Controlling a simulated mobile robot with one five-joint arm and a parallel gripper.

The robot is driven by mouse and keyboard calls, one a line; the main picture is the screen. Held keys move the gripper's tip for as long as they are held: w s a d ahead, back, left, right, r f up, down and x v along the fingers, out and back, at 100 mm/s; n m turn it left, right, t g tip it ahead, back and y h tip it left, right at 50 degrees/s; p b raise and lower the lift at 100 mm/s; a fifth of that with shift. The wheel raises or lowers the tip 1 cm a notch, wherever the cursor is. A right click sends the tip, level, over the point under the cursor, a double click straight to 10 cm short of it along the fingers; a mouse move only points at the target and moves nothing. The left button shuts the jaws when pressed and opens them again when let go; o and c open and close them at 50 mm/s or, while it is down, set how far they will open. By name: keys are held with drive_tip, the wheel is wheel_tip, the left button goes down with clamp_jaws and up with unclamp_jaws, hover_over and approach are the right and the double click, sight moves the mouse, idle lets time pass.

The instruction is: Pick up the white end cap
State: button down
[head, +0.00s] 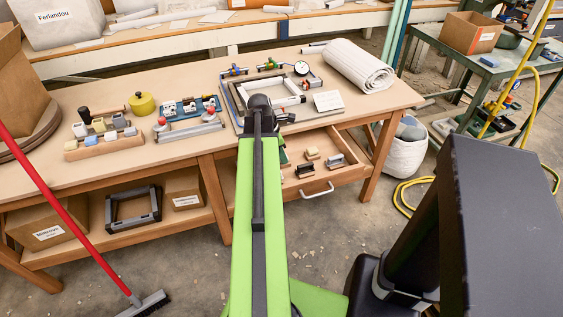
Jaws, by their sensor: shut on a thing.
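My gripper (264,104) is at the far end of my green arm, over the front of the grey base board on the workbench. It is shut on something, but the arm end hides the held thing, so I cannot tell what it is. A wooden block (105,145) at the left of the bench holds several small caps in pale, cream and grey-blue tones. I cannot single out a white end cap with certainty. Small pale and grey pieces (312,153) lie in the open drawer (347,172), right of my gripper.
The drawer juts out in front.

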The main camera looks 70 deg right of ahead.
drive_tip(key=shift+r+p, duration=0.6)
drive_tip(key=shift+p, duration=0.05)
wheel_tip(320, 180, up, 4)
drive_tip(key=p, duration=0.4)
drive_tip(key=s+r+p, duration=0.5)
drive_tip(key=s, duration=0.6)
drive_tip(key=shift+s+a+r+p, duration=0.35)
drive_tip(key=shift+a+r, duration=0.05)
drive_tip(key=shift+w, duration=0.15)
